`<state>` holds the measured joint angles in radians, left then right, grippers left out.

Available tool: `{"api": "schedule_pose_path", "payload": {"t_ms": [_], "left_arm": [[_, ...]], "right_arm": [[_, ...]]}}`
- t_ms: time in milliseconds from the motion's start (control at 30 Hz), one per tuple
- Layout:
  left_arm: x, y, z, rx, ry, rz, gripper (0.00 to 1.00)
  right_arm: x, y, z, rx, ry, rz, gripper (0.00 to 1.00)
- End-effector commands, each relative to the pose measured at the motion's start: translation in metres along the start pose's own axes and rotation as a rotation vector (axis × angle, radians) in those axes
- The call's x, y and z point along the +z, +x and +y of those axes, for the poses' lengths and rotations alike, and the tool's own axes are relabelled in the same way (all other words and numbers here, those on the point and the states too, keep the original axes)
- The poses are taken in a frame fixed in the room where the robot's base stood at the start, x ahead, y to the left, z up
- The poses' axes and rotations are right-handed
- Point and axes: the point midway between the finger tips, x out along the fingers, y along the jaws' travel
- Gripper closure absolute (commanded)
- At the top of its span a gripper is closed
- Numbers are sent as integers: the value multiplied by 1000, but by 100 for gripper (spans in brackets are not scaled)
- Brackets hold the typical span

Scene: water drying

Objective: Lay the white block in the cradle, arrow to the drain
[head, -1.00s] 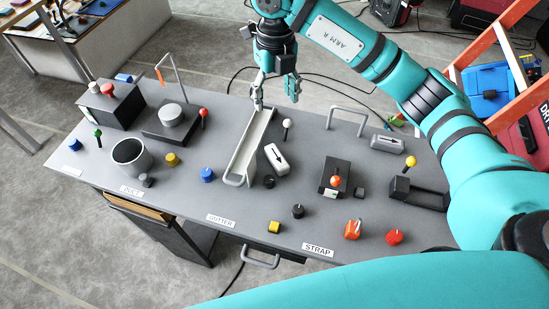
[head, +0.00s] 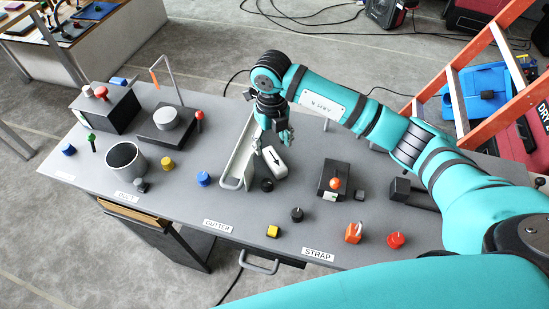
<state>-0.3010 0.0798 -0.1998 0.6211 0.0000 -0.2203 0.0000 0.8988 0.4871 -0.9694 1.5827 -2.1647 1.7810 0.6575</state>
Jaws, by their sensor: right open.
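The white block (head: 276,168) lies on the grey bench beside the right side of a pale open channel (head: 232,185) at the GUTTER label. Its black arrow seems to point toward the near right. My right gripper (head: 271,144) is open over the far end of the block, its fingers pointing down; I cannot tell whether they touch it. A dark holder with a raised end block (head: 400,188) stands at the right, partly behind my right arm; it may be the cradle. I cannot make out the drain. My left gripper is not in view.
A black knob (head: 267,185) stands close to the block's near end. A dark box with an orange knob (head: 336,183) stands to the right. A grey cup (head: 125,160) and several coloured knobs stand at the left. The bench's near right has an orange switch (head: 353,233).

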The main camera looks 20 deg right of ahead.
Motion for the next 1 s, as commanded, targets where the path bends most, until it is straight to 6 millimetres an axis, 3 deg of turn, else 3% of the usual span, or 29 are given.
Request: {"api": "schedule_pose_path", "payload": {"t_ms": [267,500,800,1000], "left_arm": [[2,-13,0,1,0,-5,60],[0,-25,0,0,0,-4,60],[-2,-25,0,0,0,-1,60],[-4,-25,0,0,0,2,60]], "right_arm": [[-3,20,-1,0,1,5,38],[-5,55,-1,1,0,3,38],[-4,62,-1,-1,0,0,38],[-4,62,-1,-1,0,0,63]]}}
